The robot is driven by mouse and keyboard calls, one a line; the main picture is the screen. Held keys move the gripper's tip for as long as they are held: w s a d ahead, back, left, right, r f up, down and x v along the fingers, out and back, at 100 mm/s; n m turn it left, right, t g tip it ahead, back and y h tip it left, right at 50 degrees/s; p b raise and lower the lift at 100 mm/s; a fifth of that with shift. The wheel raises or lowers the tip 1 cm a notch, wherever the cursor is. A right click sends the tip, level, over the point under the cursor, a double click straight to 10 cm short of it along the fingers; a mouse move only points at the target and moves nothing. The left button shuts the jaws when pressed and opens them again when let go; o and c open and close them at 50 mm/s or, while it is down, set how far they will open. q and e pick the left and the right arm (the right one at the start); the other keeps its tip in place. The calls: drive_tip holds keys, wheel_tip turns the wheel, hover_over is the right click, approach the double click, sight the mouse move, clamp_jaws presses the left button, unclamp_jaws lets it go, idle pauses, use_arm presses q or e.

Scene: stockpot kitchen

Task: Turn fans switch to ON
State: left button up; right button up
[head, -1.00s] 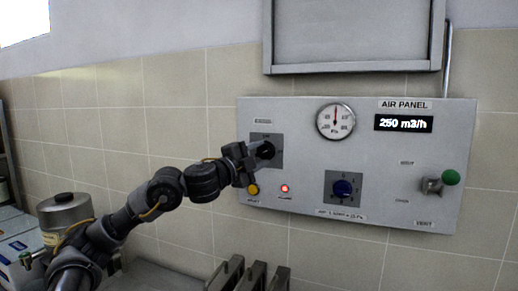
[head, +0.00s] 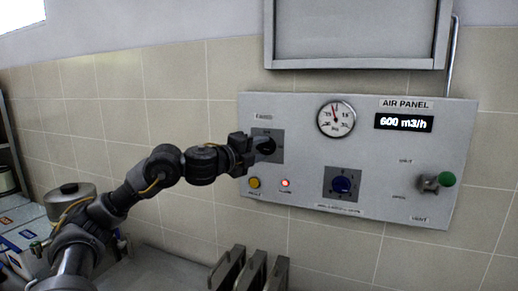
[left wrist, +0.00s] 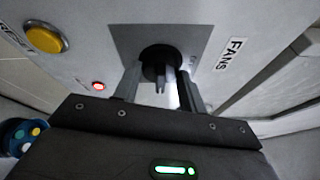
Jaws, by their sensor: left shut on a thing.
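The fans switch (head: 266,145) is a black rotary knob on a dark square plate at the upper left of the grey air panel (head: 300,115). My left gripper (head: 255,145) is at the switch, with its fingers shut on the knob. In the left wrist view the black knob (left wrist: 160,62) sits between the two fingers, beside the FANS label (left wrist: 230,53). The display (head: 403,123) reads 600 m3/h. The plate's position markings are too small to read. My right gripper is not in view.
A steel pot (head: 68,196) stands at the left. Dark upright pieces (head: 252,270) stand below the panel.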

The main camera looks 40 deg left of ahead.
use_arm(q)
drive_tip(key=o, duration=1)
drive_tip(key=shift+c, duration=0.2)
drive_tip(key=shift+s, duration=0.35)
drive_tip(key=s+b, duration=0.5)
drive_tip(key=s, duration=0.5)
drive_tip(key=shift+a, duration=0.2)
drive_tip(key=shift+r, duration=0.15)
